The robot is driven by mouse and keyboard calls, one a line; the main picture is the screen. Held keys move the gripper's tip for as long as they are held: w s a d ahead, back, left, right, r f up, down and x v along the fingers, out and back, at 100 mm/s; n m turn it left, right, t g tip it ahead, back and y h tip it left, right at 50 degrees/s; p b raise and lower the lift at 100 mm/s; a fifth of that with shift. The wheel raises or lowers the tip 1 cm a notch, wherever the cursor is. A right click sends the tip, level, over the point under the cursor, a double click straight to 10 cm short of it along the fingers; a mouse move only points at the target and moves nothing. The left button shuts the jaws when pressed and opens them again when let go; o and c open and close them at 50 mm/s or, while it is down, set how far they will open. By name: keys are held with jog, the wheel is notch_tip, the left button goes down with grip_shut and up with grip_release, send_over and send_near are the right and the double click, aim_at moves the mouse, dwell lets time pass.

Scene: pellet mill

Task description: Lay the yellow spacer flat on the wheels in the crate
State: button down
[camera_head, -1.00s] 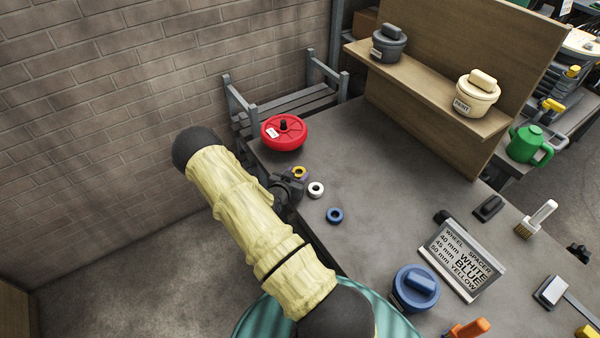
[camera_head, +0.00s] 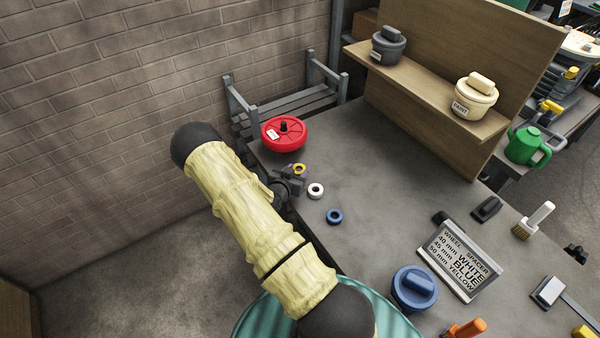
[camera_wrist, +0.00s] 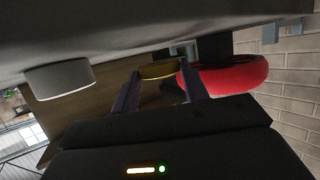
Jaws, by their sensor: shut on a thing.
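The yellow spacer (camera_head: 299,169) is a small ring at the left edge of the grey bench, beyond the white ring. My gripper (camera_head: 294,178) is shut on it; in the wrist view the yellow spacer (camera_wrist: 160,71) sits between the two fingertips (camera_wrist: 162,80). The wrist view is tilted, and I cannot tell whether the spacer touches the bench or is just above it. No crate shows in these views. A red wheel-like disc (camera_head: 284,133) with a black hub and a white label lies at the bench corner, just beyond my gripper.
A white spacer (camera_head: 316,190) and a blue spacer (camera_head: 335,216) lie near my gripper. A sign (camera_head: 461,258) lists white 40, blue 45 and yellow 50 mm. A blue tub (camera_head: 414,289) stands at the front. The bench middle (camera_head: 400,185) is clear. A shelf (camera_head: 430,90) holds two tubs.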

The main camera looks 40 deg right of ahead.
jog(key=shift+r+p, duration=1.25)
jog(key=shift+r, duration=1.2)
jog(key=shift+a, duration=0.1)
jog(key=a+n+t+y, duration=0.7)
jog(key=a+n+y, duration=0.5)
jog(key=a, duration=1.4)
jog(key=shift+w+r, duration=0.1)
jog(key=s+f, duration=0.4)
jog(key=f, duration=0.1)
jog(key=shift+s+f, duration=0.15)
jog(key=shift+f, duration=0.1)
